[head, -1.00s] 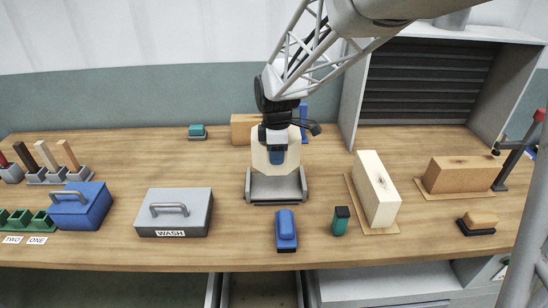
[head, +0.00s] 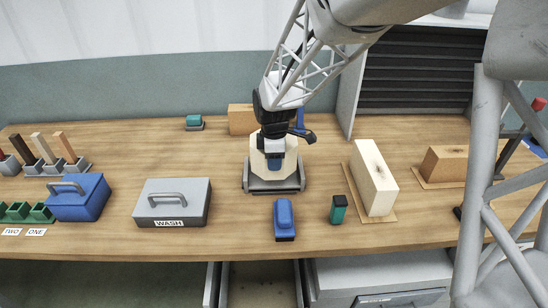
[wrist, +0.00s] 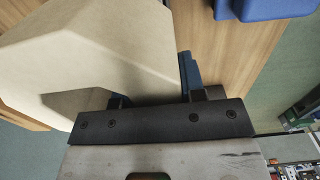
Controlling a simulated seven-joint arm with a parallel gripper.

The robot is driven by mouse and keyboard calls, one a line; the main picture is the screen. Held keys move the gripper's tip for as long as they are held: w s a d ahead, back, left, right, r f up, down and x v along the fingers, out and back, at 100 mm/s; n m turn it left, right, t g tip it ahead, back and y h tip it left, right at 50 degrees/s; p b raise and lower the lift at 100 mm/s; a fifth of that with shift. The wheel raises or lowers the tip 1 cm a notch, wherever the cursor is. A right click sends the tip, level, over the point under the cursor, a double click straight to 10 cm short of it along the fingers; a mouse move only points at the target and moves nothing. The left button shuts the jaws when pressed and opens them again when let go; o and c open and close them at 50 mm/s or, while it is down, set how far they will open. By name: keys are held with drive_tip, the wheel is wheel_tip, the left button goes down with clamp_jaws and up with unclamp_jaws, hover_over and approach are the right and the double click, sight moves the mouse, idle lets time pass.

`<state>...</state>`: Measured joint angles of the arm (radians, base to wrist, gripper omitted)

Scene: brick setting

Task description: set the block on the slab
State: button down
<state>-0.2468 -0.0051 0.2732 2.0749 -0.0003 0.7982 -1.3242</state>
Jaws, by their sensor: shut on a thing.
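My gripper (head: 275,162) is shut on a pale octagonal block (head: 258,163). The block also fills much of the upper left of the wrist view (wrist: 110,45), between my fingers. In the head view, the block is upright, low over a grey base with raised ends (head: 275,187). I cannot tell whether it touches the base, as its lower edge is partly hidden. Which thing is the slab is not clear. The grey base lies directly below the block, and a pale upright wooden piece (head: 374,182) stands on a thin board to the right.
A blue item (head: 284,218) and a small green-and-black item (head: 338,210) stand in front. A grey WASH box (head: 172,204) and a blue box (head: 80,198) are at the left. A brown block (head: 241,118) is behind my gripper. Bare table lies left of the base.

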drive_tip(key=shift+f, duration=1.8)
drive_tip(key=shift+f, duration=0.15)
drive_tip(key=c, duration=0.7)
unclamp_jaws()
drive_tip(key=shift+r, duration=6.1)
